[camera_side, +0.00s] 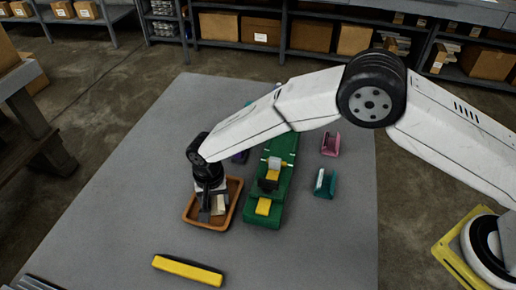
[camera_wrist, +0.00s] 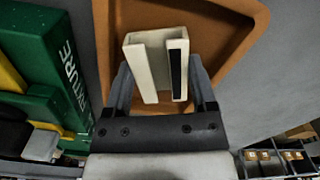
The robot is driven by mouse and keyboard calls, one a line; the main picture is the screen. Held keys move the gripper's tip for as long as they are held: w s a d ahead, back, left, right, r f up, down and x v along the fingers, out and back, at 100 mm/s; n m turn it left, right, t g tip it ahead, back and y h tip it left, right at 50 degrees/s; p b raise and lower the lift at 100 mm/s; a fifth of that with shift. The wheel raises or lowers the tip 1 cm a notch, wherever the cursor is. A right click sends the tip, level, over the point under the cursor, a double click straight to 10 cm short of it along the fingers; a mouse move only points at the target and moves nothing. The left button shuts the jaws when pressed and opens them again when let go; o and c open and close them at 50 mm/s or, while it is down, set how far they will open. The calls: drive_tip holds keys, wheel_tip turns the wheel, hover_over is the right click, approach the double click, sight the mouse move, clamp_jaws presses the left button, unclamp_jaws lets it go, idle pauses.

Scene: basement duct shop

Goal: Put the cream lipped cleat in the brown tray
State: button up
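The cream lipped cleat (camera_wrist: 143,70) is a pale channel with a slot and a dark strip along one side. It stands between the two fingers of my gripper (camera_wrist: 158,75), which look closed against its sides. In the side view the cleat (camera_side: 219,205) and my gripper (camera_side: 211,207) are within the outline of the brown tray (camera_side: 235,188). The brown tray (camera_wrist: 238,45) also surrounds the cleat in the wrist view. I cannot tell whether the cleat touches the tray floor.
A green fixture (camera_side: 284,152) with yellow blocks stands just right of the tray. A pink channel (camera_side: 331,145) and a teal channel (camera_side: 324,184) lie farther right. A yellow bar (camera_side: 188,270) lies in front. The grey surface (camera_side: 120,205) left of the tray is clear.

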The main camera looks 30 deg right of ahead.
sight(215, 204)
drive_tip(key=shift+o, duration=0.7)
wheel_tip(215, 204, up, 12)
drive_tip(key=shift+r, duration=0.2)
idle(0.7)
drive_tip(key=s+d+r+n+t, duration=0.1)
drive_tip(key=d+r, duration=0.1)
drive_tip(key=d, duration=0.7)
drive_tip(key=s+d+r+n, duration=0.1)
drive_tip(key=d+r, duration=0.1)
drive_tip(key=d, duration=0.8)
drive_tip(key=s+d+n+t, duration=0.1)
drive_tip(key=s+d+n, duration=0.1)
drive_tip(key=s+d, duration=1.3)
drive_tip(key=shift+d+f+t, duration=0.15)
drive_tip(key=shift+f+t, duration=0.15)
